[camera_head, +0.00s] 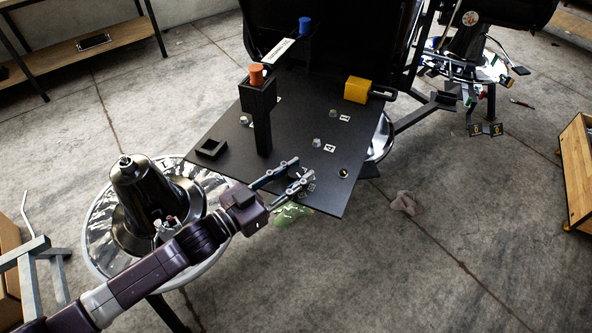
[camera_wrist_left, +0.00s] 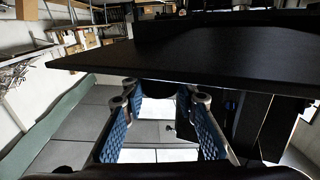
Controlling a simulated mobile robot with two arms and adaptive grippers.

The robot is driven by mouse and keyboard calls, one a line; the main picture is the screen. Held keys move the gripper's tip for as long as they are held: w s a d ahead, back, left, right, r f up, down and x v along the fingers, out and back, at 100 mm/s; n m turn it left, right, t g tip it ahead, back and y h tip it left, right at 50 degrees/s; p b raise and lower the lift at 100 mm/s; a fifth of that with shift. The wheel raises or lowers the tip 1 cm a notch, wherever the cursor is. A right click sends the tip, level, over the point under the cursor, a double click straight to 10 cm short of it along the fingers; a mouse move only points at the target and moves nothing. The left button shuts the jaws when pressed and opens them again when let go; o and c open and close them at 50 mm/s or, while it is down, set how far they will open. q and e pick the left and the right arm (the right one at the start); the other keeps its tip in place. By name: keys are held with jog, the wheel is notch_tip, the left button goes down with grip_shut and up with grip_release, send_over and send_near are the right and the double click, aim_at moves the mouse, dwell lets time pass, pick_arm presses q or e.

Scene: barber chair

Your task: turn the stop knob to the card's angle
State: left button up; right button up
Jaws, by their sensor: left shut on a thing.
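My left gripper (camera_head: 303,168) reaches in from the lower left to the near edge of a black panel (camera_head: 205,130). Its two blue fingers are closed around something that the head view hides. In the left wrist view the gripper (camera_wrist_left: 165,93) has a dark part, likely the stop knob (camera_wrist_left: 163,88), between its fingertips, just under the panel's edge. The knob's angle cannot be read. Small white cards lie on the panel, one near its middle (camera_head: 329,148) and one higher up (camera_head: 344,118); their marks are too small to read. My right gripper is not in view.
A black square ring (camera_head: 211,148), a yellow block (camera_head: 356,90) and a dark round piece (camera_head: 343,173) are also there.

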pick_arm(q)
jog(key=shift+w+a+m+g+h, duration=0.1)
jog(key=shift+m+g+h, duration=0.6)
jog(key=shift+m+g, duration=0.25)
jog(key=shift+r+m+g+h+b, duration=0.1)
jog(key=shift+m+g+h+b, duration=0.15)
jog(key=shift+g+h+b, duration=0.15)
jog(key=o, duration=1.2)
jog(key=v, duration=1.2)
